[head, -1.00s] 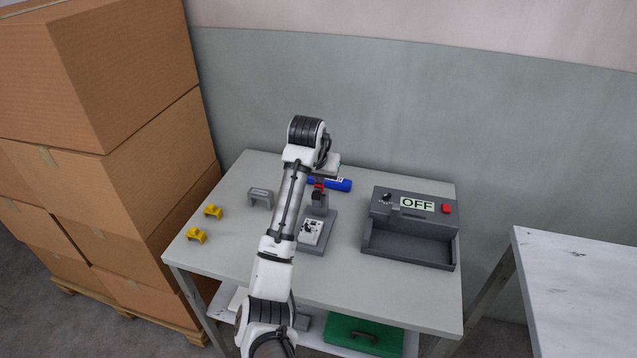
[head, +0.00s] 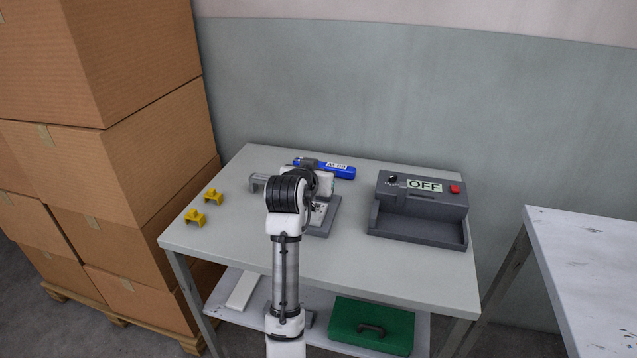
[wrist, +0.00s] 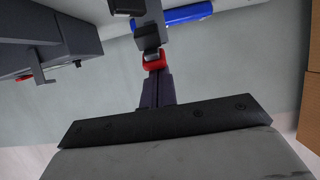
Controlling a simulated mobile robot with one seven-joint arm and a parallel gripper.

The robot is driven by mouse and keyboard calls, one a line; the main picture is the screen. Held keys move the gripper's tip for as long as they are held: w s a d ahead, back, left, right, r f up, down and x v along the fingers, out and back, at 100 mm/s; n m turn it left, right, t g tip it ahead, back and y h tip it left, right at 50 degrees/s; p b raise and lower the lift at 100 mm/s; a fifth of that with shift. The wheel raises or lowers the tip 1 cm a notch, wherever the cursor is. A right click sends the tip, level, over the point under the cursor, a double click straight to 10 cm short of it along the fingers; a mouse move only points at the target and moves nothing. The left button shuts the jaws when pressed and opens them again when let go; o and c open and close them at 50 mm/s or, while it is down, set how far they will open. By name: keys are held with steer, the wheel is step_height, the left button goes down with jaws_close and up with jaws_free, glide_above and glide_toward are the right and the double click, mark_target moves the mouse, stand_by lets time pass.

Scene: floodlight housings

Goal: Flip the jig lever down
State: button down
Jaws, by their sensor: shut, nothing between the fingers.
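The jig (head: 327,226) is a grey plate on the table, mostly hidden behind my arm in the head view; a white part shows on it. The lever is hidden there. In the wrist view a red piece (wrist: 154,62), which looks like part of the lever, sits at the tips of my fingers, below grey blocks (wrist: 149,28). My gripper (wrist: 155,75) is shut and holds nothing. Its dark fingers point at the red piece; I cannot tell whether they touch it. I cannot tell the lever's angle. My fingers are hidden in the head view.
A blue cylinder (head: 335,171) lies behind the jig. A grey box reading OFF (head: 418,228) stands to the right. Two yellow parts (head: 195,217) and a grey bracket (head: 258,182) are on the left. Cardboard boxes (head: 150,130) stand left of the table; its front right is clear.

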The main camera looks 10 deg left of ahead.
steer(key=t+b, duration=0.1)
steer(key=b, duration=0.1)
steer(key=s+f+t+b, duration=0.1)
steer(key=t+b, duration=0.1)
steer(key=s+f+t+b, duration=0.1)
steer(key=b, duration=0.1)
steer(key=shift+s+f, duration=0.2)
steer(key=shift+f, duration=0.05)
steer(key=shift+s+f+b, duration=0.1)
steer(key=shift+s+b, duration=0.05)
steer(key=shift+b, duration=0.3)
steer(key=shift+f, duration=0.1)
